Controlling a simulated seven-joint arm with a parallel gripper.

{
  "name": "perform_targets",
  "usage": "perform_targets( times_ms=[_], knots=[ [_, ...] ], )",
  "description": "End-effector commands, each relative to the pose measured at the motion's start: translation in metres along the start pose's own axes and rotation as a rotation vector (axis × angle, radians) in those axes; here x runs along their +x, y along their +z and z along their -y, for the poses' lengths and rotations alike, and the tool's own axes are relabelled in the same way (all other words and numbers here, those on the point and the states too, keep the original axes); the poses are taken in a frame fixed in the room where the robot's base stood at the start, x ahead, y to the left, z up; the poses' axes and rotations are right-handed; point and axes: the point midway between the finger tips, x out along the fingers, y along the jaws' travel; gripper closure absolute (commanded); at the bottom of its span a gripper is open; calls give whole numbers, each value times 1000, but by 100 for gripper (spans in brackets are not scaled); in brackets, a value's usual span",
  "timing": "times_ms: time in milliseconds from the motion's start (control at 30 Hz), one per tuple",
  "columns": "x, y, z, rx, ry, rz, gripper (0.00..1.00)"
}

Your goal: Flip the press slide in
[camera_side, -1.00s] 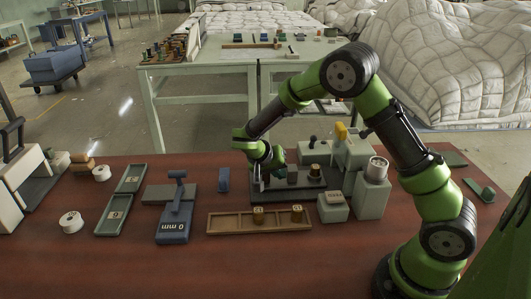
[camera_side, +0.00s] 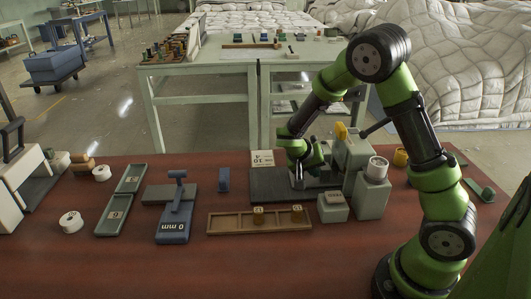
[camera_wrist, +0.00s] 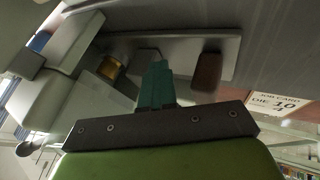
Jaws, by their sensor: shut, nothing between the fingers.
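The press (camera_side: 352,155) is a pale grey-green machine with a yellow part on top, right of the table's middle. Its dark base (camera_side: 268,186) extends left, with the left part bare. The slide (camera_side: 322,182) is mostly hidden behind my gripper, close to the press body. In the wrist view the slide (camera_wrist: 185,48) is a light plate with a brass piece (camera_wrist: 112,68) and a brown block (camera_wrist: 207,72). My gripper (camera_side: 298,186) is shut and empty, low over the base at the slide's left side. Its teal fingertips (camera_wrist: 158,75) overlap the slide; contact cannot be told.
A job card (camera_side: 262,158) stands behind the base. A small grey block (camera_side: 333,207) and a pedestal with a white cup (camera_side: 377,168) stand at right. A blue stamp (camera_side: 175,222) stands left.

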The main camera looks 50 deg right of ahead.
Motion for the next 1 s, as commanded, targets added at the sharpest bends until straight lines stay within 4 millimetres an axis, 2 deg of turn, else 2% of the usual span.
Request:
perform_targets(
  times_ms=[133,400,533,700,1000],
  knots=[
    [-16,-1,-4,10,9,2,100],
    [-70,-1,0,5,-1,-1,100],
    [-89,-1,0,5,-1,-1,100],
    [-99,0,0,3,0,0,100],
    [-100,0,0,2,0,0,100]
  ],
)
